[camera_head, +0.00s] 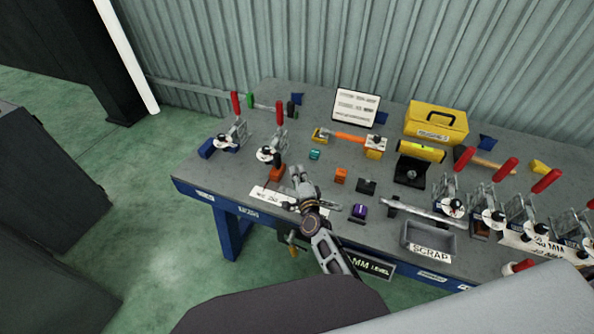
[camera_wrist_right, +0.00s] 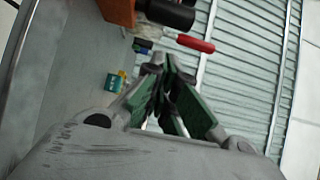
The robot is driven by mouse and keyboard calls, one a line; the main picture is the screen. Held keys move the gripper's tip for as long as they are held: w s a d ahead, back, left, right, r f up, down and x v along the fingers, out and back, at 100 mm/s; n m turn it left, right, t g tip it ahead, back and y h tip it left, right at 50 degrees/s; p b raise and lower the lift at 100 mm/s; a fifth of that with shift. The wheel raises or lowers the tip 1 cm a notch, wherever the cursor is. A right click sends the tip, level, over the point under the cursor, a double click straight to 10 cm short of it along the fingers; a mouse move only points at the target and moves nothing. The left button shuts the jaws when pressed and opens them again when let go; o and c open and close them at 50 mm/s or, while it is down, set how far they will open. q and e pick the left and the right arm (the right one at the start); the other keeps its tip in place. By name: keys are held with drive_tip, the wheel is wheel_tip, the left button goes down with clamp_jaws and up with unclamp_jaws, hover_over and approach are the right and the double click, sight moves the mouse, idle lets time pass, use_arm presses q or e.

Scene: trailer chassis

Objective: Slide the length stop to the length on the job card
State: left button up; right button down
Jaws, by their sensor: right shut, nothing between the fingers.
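An orange block with a dark top (camera_head: 277,172), which looks like the length stop, stands behind a white marked strip (camera_head: 266,196) near the bench's front left. The block's orange side also shows in the right wrist view (camera_wrist_right: 117,11), at the top, with a black cylinder beside it. My right gripper (camera_head: 297,171) is just right of the block, its fingers together and empty; they show in the right wrist view (camera_wrist_right: 166,82). I cannot tell whether it touches the block. The job card (camera_head: 356,106) stands at the back; its writing is too small to read. My left gripper is out of view.
Toggle clamps with red handles stand at left (camera_head: 236,130) and right (camera_head: 453,195). A small orange block (camera_head: 340,175), a black block (camera_head: 366,186) and a purple item (camera_head: 359,211) lie right of my gripper. A scrap tray (camera_head: 428,238) is at the front right, a yellow toolbox (camera_head: 437,123) behind.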

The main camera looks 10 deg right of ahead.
drive_tip(key=shift+s+d+b, duration=0.2)
drive_tip(key=shift+s+b, duration=0.2)
drive_tip(key=shift+s, duration=3.95)
